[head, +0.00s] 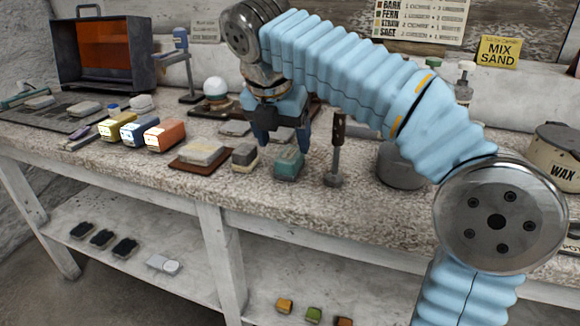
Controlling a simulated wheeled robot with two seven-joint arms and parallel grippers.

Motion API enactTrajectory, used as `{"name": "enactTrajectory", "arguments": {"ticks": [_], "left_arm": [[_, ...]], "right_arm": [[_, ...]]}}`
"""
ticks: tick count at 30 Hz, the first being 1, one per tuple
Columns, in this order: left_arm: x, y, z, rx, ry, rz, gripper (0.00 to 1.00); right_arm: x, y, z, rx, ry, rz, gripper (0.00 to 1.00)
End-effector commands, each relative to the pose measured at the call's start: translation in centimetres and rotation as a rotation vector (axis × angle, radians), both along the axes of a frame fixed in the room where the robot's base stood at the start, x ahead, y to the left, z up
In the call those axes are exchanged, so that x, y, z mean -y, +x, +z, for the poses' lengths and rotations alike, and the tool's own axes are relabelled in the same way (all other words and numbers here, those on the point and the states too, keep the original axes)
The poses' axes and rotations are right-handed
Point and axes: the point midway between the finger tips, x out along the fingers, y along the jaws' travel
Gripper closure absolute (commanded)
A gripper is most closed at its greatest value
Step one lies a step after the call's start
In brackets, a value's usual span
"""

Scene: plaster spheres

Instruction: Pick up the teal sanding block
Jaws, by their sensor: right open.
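The teal sanding block (288,166) sits on the speckled bench top, near the front edge, between a dark grey-and-cream block on its left and an upright metal tool on its right. My right gripper (282,142) is open and points down over the bench, just above or behind the teal block in the picture. The exact gap between them is hard to tell. Nothing shows between its fingers. My left gripper is not in view.
The grey-and-cream block (244,158) and the dark-handled metal tool (336,150) stand close by. A pale block on a brown board (180,164) and an orange block (165,135) lie left. A grey pot (400,168) is partly behind my arm.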

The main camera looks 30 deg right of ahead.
Motion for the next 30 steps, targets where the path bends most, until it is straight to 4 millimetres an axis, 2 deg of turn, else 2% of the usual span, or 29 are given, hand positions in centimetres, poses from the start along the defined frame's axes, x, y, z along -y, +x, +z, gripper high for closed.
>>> {"name": "enactTrajectory", "arguments": {"ticks": [10,13,20,30], "left_arm": [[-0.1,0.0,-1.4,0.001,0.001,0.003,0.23],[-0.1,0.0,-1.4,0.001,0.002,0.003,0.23],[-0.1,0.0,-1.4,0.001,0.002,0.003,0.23],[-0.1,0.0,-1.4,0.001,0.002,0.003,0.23]], "right_arm": [[1.9,0.8,-4.3,-0.001,-0.001,0.0,0.28],[2.1,1.0,-4.9,0.0,0.0,-0.001,0.28],[2.1,1.1,-4.9,0.001,0.001,-0.001,0.29],[2.1,1.1,-4.9,0.001,0.001,-0.001,0.81]]}}
